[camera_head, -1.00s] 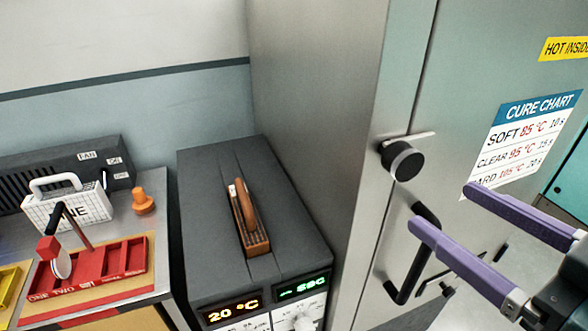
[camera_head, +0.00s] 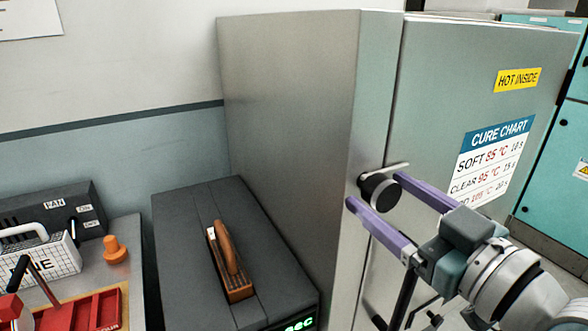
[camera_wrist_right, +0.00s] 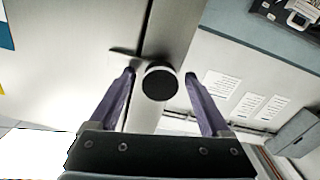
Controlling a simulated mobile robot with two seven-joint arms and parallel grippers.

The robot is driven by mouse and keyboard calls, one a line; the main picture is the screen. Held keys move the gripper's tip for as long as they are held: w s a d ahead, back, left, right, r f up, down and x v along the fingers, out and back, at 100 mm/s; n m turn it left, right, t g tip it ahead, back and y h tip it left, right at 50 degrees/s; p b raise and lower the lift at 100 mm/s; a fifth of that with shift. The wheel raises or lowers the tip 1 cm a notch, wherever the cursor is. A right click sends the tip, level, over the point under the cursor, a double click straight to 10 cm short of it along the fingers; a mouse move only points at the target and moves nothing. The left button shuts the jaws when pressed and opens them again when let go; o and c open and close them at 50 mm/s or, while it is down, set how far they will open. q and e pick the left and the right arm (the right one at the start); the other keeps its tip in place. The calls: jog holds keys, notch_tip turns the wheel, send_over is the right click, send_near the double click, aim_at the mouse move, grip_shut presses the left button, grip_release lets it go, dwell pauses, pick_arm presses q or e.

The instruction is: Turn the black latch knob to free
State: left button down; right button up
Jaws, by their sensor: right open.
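The black latch knob (camera_head: 379,192) is a round black cap on the seam of the tall grey metal cabinet, with a thin light bar behind it. My right gripper (camera_head: 373,188) is open, its two purple fingers on either side of the knob. In the right wrist view the knob (camera_wrist_right: 160,82) shows between the open fingertips (camera_wrist_right: 161,75), with a gap on each side; I cannot tell whether either finger touches it. My left gripper is in no view.
The cabinet door (camera_head: 450,90) carries a cure chart (camera_head: 491,160) and a yellow HOT INSIDE label (camera_head: 517,79). A dark box (camera_head: 180,240) with a wooden-handled tool (camera_head: 230,265) stands left of the cabinet. A bench with red tray (camera_head: 85,312) and orange knob (camera_head: 115,249) is further left.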

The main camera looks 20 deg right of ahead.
jog(key=shift+w, duration=0.1)
jog(key=shift+c, duration=0.3)
grip_shut()
dwell(0.4)
